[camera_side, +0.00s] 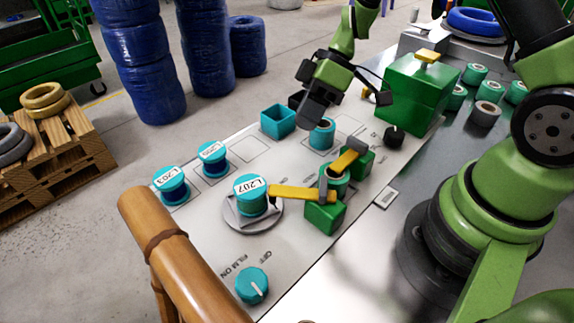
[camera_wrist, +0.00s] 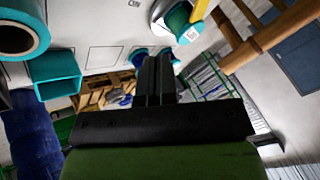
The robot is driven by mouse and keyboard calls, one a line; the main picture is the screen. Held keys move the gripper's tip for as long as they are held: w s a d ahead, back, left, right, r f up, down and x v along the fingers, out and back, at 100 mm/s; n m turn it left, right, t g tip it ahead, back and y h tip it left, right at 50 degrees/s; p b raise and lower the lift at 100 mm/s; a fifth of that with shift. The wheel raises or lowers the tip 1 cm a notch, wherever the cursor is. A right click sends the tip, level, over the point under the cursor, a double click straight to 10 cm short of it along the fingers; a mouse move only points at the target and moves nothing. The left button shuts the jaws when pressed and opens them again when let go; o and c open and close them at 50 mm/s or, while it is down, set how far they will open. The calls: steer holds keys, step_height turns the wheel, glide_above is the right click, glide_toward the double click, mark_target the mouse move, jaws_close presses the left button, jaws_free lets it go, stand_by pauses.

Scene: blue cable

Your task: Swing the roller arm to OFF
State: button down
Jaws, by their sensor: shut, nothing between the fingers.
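Two yellow arms on green blocks stand on the panel; I cannot tell for certain which is the roller arm. The nearer yellow arm (camera_side: 300,193) reaches left from its green block (camera_side: 325,216), its dark tip beside the L207 spool (camera_side: 250,195). The farther yellow arm (camera_side: 345,162) has a grey end piece (camera_side: 357,145) pointing up and right, by another green block (camera_side: 358,163). My gripper (camera_side: 311,116) is shut and empty above the panel, left of the farther arm and apart from both. Its shut fingers show in the wrist view (camera_wrist: 157,75).
An open teal box (camera_side: 278,121) and a teal spool (camera_side: 322,134) stand near my gripper. Two labelled spools (camera_side: 171,184) (camera_side: 213,158) sit at left. A teal FILM knob (camera_side: 252,285) is at the front. A green box (camera_side: 416,92) stands at the back right.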

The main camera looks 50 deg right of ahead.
mark_target(302, 198)
steer(key=x, duration=0.7)
steer(key=shift+s+a+f, duration=0.1)
steer(key=shift+a, duration=0.15)
steer(key=shift+s+a, duration=0.7)
steer(key=shift+a, duration=0.2)
steer(key=shift+s+a, duration=0.35)
steer(key=shift+a, duration=0.1)
